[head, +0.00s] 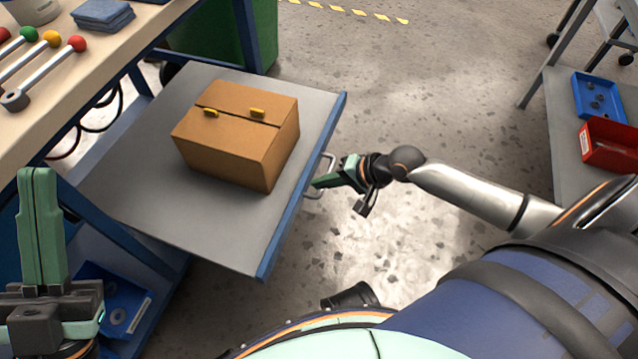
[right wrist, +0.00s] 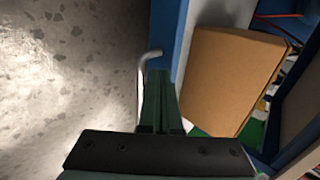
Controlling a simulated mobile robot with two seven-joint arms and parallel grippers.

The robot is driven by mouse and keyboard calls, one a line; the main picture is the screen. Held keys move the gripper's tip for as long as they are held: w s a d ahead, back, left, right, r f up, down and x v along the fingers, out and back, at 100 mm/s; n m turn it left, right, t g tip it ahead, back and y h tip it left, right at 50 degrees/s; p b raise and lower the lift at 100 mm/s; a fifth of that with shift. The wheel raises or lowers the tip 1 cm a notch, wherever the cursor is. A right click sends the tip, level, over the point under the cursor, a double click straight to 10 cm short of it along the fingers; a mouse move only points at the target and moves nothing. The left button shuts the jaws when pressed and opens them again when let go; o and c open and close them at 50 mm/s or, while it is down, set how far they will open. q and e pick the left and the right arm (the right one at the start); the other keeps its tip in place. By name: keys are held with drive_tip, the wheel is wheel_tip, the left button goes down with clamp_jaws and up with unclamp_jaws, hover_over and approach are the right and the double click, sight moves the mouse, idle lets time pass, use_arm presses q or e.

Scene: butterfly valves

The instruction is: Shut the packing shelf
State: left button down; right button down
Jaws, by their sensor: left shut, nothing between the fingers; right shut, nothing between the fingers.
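The packing shelf (head: 225,225) is a grey board with a blue front edge, pulled out from under the workbench. A brown cardboard box (head: 236,152) with two yellow tabs sits on it; the box also shows in the right wrist view (right wrist: 228,78). A grey bar handle (head: 329,160) is on the shelf's front edge. My right gripper (head: 319,183) is shut, its tips at the handle; in the right wrist view the handle (right wrist: 146,62) lies just beyond the fingers. I cannot tell whether they touch. My left gripper (head: 38,175) is shut and empty, left of the shelf.
The workbench top (head: 115,62) carries several ball-ended levers and blue cloths (head: 102,15). A green bin (head: 225,38) stands behind the shelf. A side table on the right holds a blue tray (head: 600,97) and a red bin (head: 608,146). The floor between is clear.

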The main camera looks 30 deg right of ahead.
use_arm(q)
drive_tip(key=shift+f, duration=0.25)
use_arm(e)
drive_tip(key=shift+w+a, duration=0.25)
drive_tip(key=shift+w, duration=0.1)
use_arm(q)
drive_tip(key=shift+r, duration=0.1)
use_arm(e)
drive_tip(key=shift+w+a, duration=0.1)
